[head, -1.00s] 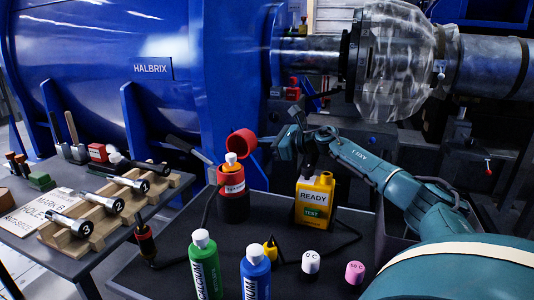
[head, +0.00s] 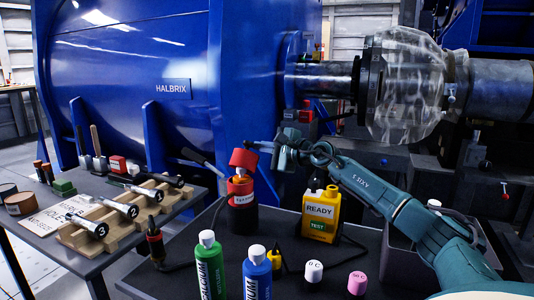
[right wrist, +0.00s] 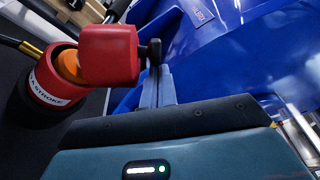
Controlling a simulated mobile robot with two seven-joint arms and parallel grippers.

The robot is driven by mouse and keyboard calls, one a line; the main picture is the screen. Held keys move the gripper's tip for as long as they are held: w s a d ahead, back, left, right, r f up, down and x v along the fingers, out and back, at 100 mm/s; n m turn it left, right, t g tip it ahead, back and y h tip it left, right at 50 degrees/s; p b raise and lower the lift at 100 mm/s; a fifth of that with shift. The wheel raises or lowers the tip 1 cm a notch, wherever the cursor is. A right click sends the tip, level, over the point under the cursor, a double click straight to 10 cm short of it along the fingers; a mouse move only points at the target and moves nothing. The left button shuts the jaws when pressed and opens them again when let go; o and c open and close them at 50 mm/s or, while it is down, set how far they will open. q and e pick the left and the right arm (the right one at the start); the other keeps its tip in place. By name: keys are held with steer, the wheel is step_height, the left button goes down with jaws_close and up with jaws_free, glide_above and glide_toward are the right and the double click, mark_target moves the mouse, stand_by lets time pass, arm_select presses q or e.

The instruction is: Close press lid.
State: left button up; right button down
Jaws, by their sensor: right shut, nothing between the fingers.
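The press (head: 241,191) is a red and black cylinder with a white label, standing on the dark table. Its red lid (head: 243,159) is tilted up above the body, with a gap between them. An orange and white piece shows on top of the body in that gap. In the right wrist view, the lid (right wrist: 108,55) stands open beside the press body (right wrist: 50,88). My right gripper (head: 255,144) is shut and empty, its fingers pointing left behind the lid's upper right side. In the right wrist view, its fingers (right wrist: 156,82) are close to the lid; contact is unclear. My left gripper is not in view.
A yellow READY tester (head: 321,213) stands right of the press. Green (head: 209,268) and blue (head: 257,275) bottles and white and pink capped items stand in front. A wooden rack (head: 125,212) with metal cylinders is at left. A large blue machine (head: 150,80) rises behind.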

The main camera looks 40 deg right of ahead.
mark_target(249, 153)
steer(key=a+n, duration=0.1)
steer(key=n, duration=0.1)
steer(key=s+a+n+t+b, duration=0.1)
steer(key=a+n, duration=0.1)
steer(key=shift+s, duration=0.15)
steer(key=shift+s+a+n+b, duration=0.2)
steer(key=shift+a+n+b, duration=0.15)
steer(key=shift+n, duration=0.35)
steer(key=shift+s+a+f, duration=0.1)
steer(key=shift+a+f, duration=0.05)
steer(key=shift+a, duration=0.2)
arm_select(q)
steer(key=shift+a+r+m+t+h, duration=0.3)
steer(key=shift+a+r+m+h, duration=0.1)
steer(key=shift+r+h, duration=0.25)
arm_select(e)
steer(key=shift+s+a, duration=0.1)
steer(key=shift+a, duration=0.05)
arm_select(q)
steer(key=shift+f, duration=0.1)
arm_select(e)
steer(key=shift+f, duration=0.1)
